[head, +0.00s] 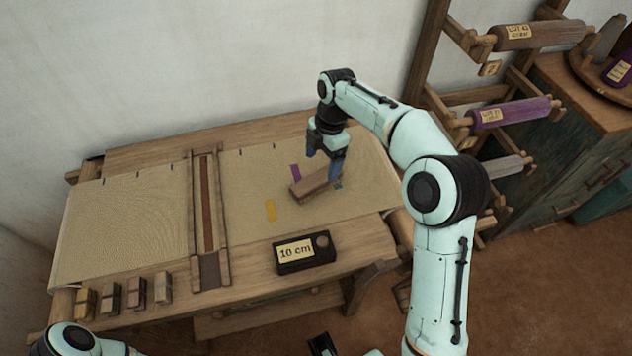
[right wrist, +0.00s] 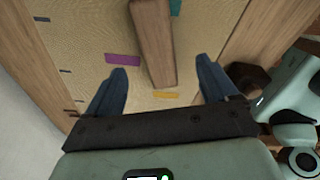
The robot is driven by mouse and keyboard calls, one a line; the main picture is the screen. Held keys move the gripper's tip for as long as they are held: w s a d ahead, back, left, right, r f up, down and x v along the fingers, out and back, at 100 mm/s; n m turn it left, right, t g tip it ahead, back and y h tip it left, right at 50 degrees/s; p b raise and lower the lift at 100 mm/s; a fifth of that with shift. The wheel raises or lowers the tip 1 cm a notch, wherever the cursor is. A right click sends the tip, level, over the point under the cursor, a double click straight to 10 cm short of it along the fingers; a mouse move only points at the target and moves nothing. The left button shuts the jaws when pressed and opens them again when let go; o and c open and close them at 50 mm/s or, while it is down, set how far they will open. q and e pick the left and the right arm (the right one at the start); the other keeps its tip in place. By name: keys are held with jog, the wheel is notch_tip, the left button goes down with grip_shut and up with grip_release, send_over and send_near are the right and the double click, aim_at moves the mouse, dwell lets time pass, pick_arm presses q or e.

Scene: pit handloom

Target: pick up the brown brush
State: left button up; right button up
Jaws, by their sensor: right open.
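The brown brush (head: 311,186) lies on the beige cloth of the loom, right of the upright wooden frame. In the right wrist view the brush (right wrist: 153,45) runs lengthwise between my two blue fingers, with space on both sides. My right gripper (head: 324,165) is open above the brush, pointing down, and partly covers its far right end. It also shows in the right wrist view (right wrist: 160,88). I cannot tell how far the fingertips are above the cloth. My left gripper is not clearly in view; only part of my arm shows at the lower left.
Purple (head: 295,172) and yellow (head: 271,210) patches lie near the brush, with a teal one partly hidden. A black "10 cm" box (head: 304,253) sits at the front edge. Several small blocks (head: 136,291) stand front left. A spool rack (head: 512,113) stands at the right.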

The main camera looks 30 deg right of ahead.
aim_at(317, 178)
jog(key=f, duration=0.2)
jog(key=shift+w+a+f, duration=0.1)
jog(key=shift+a+f, duration=0.1)
jog(key=shift+f, duration=0.15)
jog(key=f, duration=0.2)
jog(key=a+f+b, duration=0.1)
jog(key=f, duration=0.2)
jog(key=shift+r, duration=0.1)
jog(key=shift+c, duration=0.3)
jog(key=c, duration=1.1)
